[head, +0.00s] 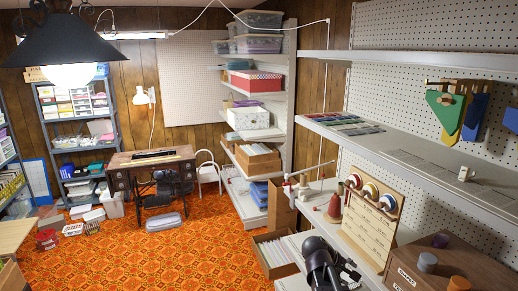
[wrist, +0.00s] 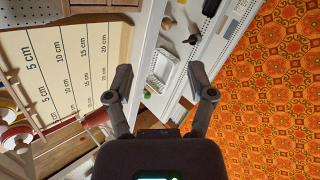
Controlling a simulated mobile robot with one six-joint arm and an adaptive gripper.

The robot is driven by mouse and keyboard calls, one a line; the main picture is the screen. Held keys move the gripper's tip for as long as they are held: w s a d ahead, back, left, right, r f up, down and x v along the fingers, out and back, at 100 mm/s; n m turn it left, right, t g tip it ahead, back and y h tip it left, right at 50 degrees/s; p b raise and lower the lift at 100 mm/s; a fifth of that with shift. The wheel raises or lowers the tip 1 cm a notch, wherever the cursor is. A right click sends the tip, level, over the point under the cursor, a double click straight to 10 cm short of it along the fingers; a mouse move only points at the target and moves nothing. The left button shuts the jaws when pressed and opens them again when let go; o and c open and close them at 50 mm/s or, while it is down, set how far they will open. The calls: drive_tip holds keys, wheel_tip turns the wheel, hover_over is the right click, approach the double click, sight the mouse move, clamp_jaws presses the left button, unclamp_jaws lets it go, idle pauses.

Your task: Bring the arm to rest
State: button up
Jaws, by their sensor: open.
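My gripper (wrist: 160,76) reaches up from the bottom of the wrist view. Its two dark fingers stand well apart with nothing held between them. Past the fingers are a shelf edge, a small white tray (wrist: 162,66) and the patterned floor. In the head view a dark part that looks like my arm and gripper shows at the bottom, in front of the right shelf; its fingertips cannot be made out there. A cream board with length marks (wrist: 65,62) stands left of the fingers in the wrist view, apart from them; it also shows in the head view (head: 360,228).
Colored spools (head: 371,190) sit on top of the board. Shelving (head: 420,150) lines the right side. A treadle sewing table (head: 150,165) stands at the back. The orange floor (head: 160,255) is mostly open.

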drive_tip(key=s+a+f+m+g+y+b, duration=0.1)
drive_tip(key=s+a+f+m+g+y, duration=0.1)
drive_tip(key=s+a+f+m+y, duration=0.5)
drive_tip(key=shift+s+a+f+y+b, duration=0.3)
drive_tip(key=shift+s+a+y, duration=0.6)
drive_tip(key=shift+s+a, duration=1.1)
drive_tip(key=shift+w+a+r, duration=0.1)
drive_tip(key=shift+w+a, duration=0.2)
